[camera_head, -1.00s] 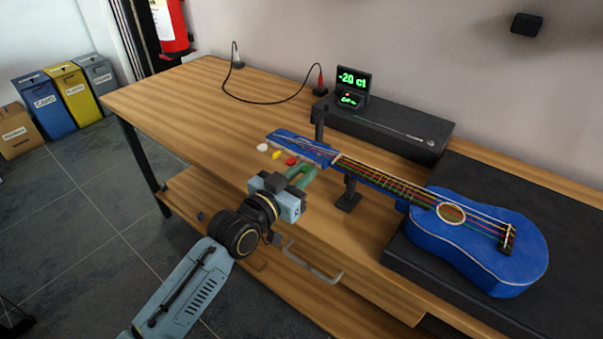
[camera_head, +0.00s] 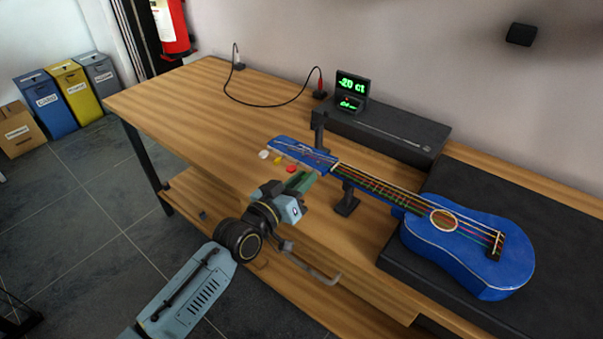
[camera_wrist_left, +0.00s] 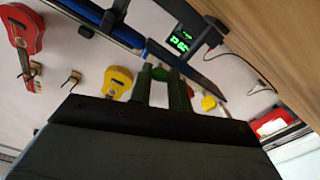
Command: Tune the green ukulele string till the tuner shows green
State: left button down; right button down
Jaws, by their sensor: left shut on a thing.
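The blue ukulele (camera_head: 470,250) lies on the bench, its neck on a black stand (camera_head: 346,203). White (camera_head: 264,154), yellow (camera_head: 278,160) and red (camera_head: 291,168) pegs stick out from the near side of its headstock (camera_head: 300,150). My left gripper (camera_head: 303,180) is beside the headstock, past the red peg. In the left wrist view its fingers (camera_wrist_left: 162,80) are closed around the green peg (camera_wrist_left: 160,74), which they partly hide. The tuner (camera_head: 351,86) shows green digits that look like -20 ct. My right gripper is out of view.
The tuner stands on a long black box (camera_head: 390,130) behind the neck. A dark mat (camera_head: 540,200) lies under the ukulele body. A black cable (camera_head: 270,101) crosses the back of the bench (camera_head: 190,100), whose left part is clear. A drawer handle (camera_head: 312,268) is below my gripper.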

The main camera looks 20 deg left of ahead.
pick_arm(q)
jog(key=shift+n+p, duration=1.5)
jog(key=shift+n, duration=2.9)
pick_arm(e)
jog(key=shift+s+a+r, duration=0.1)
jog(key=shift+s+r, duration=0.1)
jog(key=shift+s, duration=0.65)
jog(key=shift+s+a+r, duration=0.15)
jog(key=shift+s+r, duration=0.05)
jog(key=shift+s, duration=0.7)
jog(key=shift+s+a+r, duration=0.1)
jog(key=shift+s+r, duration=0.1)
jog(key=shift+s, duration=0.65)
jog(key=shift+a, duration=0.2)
pick_arm(q)
jog(key=c, duration=1.6)
grip_release()
jog(key=shift+s, duration=0.1)
jog(key=p+v, duration=0.1)
jog(key=v, duration=1.2)
jog(key=shift+s, duration=0.1)
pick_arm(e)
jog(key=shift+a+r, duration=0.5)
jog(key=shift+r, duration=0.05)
